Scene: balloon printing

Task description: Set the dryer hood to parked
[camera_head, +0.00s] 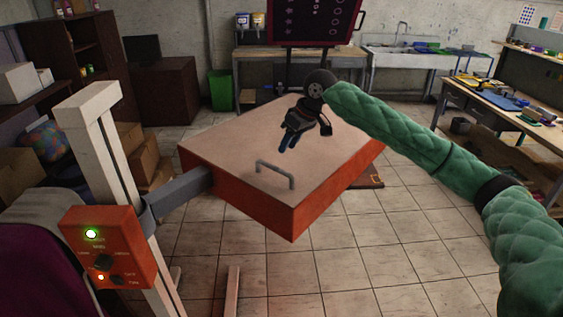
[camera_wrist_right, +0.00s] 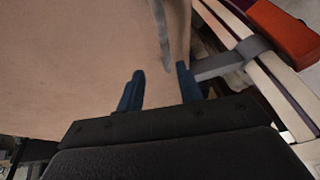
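The dryer hood (camera_head: 235,155) is a large orange box with a flat beige top, joined by a grey arm (camera_head: 182,190) to a white post (camera_head: 105,150). A grey bar handle (camera_head: 275,168) stands on its top near the front edge. My right gripper (camera_head: 287,144) is over the hood's top, behind the handle and apart from it. In the right wrist view its blue fingers (camera_wrist_right: 158,90) are spread and empty, with the handle (camera_wrist_right: 161,35) beyond them. My left gripper is not in view.
An orange control box (camera_head: 108,247) with a green light and knobs is fixed to the post. A dark purple object (camera_head: 35,265) lies at the lower left. Workbenches (camera_head: 490,100) stand at the right and back. Tiled floor (camera_head: 390,235) is open right of the hood.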

